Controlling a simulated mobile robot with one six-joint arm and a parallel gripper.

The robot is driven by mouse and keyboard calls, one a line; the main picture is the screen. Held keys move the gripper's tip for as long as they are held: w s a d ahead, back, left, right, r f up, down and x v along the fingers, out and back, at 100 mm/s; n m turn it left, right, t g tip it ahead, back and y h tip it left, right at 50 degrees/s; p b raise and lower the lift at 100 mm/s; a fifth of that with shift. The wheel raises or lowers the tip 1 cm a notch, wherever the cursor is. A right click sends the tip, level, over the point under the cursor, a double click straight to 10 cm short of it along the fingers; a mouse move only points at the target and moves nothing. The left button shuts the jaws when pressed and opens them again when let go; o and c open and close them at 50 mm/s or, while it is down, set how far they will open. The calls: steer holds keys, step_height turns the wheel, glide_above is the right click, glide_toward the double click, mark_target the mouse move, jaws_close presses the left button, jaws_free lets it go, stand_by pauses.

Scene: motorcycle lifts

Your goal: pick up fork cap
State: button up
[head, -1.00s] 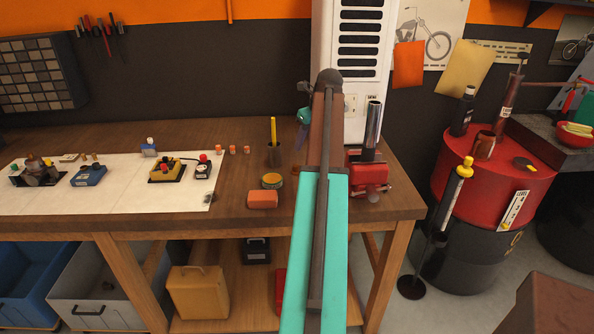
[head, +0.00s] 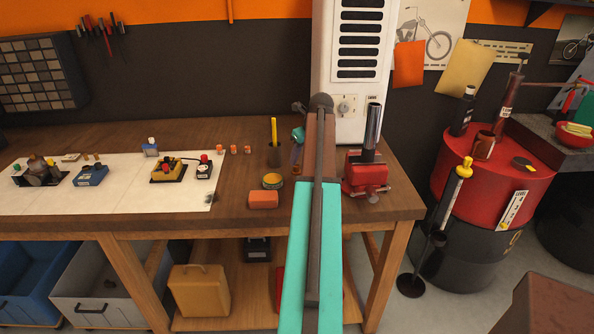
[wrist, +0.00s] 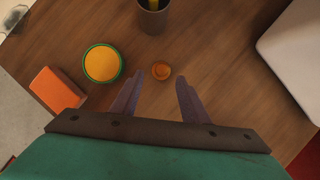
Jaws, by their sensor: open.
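A small round orange cap, which looks like the fork cap (wrist: 161,72), lies on the wooden workbench in the wrist view. My gripper (wrist: 160,82) is open and empty, pointing down at the bench. Its two fingers stand to the left and right of the cap, which shows near the line between their tips. I cannot tell how high the fingertips are above the wood.
A yellow-topped green tin (wrist: 103,63), an orange block (wrist: 55,91) and a pencil cup (wrist: 154,16) stand close by. A red vise (head: 366,176) holds an upright chrome tube (head: 373,130) to the right. A white cabinet (head: 361,90) stands at the back.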

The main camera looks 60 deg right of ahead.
mark_target(298, 166)
steer(key=shift+f, duration=0.1)
steer(key=shift+p+x, duration=1.1)
steer(key=shift+x, duration=1.4)
steer(key=shift+s+d, duration=0.1)
steer(key=shift+d, duration=0.05)
jaws_close()
